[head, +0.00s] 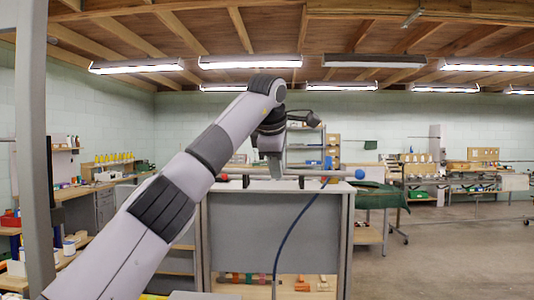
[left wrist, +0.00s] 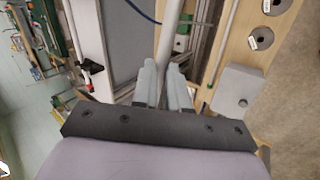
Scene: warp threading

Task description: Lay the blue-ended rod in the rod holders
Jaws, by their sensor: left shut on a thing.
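The rod is a thin grey bar lying level across the top of a grey cabinet in the head view. Its blue ball end (head: 359,174) is at the right and a red end (head: 222,177) is at the left. My left gripper (head: 273,176) reaches down onto the rod's middle and is shut on it. In the left wrist view the pale rod (left wrist: 169,42) runs up from between my fingers (left wrist: 163,92). Dark rod holders (head: 301,181) stand under the rod on the cabinet top. I cannot tell whether the rod touches them. My right gripper is not in view.
The grey cabinet (head: 275,240) stands straight ahead, with a dark blue cable (head: 287,235) hanging down its front. A green-covered table (head: 378,196) is to its right. Shelves and benches line the walls. The floor at right is mostly clear.

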